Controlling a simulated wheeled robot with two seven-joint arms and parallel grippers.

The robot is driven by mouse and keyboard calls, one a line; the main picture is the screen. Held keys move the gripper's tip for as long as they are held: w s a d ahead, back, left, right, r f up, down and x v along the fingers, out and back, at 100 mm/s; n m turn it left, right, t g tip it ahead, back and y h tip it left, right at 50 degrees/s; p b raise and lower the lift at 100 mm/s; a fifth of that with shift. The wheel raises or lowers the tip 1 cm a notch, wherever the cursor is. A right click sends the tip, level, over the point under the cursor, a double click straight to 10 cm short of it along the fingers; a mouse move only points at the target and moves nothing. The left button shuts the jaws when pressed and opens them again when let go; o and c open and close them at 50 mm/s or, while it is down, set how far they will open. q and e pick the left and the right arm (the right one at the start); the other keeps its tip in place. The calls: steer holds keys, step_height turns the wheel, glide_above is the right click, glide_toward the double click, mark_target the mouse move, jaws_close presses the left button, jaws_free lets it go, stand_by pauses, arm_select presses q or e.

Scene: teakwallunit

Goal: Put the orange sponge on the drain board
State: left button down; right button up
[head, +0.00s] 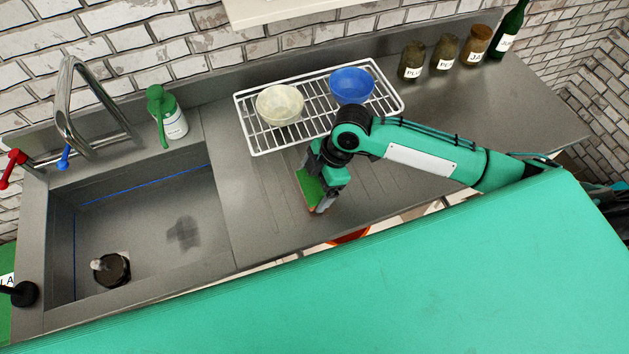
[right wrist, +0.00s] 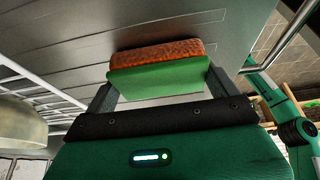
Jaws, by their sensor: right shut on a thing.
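The orange sponge (right wrist: 160,53) has a green scouring side and sits between the fingers of my right gripper in the right wrist view. My right gripper (head: 318,185) is shut on it. In the head view the sponge (head: 309,189) shows mostly its green face and is tilted on edge. It is over the grooved metal drain board (head: 262,200), right of the sink basin and in front of the wire rack. I cannot tell whether the sponge touches the board. My left gripper is not in view.
A white wire rack (head: 246,128) holds a cream bowl (head: 279,105) and a blue bowl (head: 351,86). The sink basin (head: 150,235) lies left, with a green-topped bottle (head: 168,115) behind it. Jars (head: 445,52) stand at back right. The board's left part is clear.

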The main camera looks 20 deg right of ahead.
steer(key=shift+f, duration=0.1)
steer(key=o, duration=0.6)
steer(key=b+v, duration=0.1)
steer(key=v, duration=1.1)
steer(key=shift+b, duration=0.3)
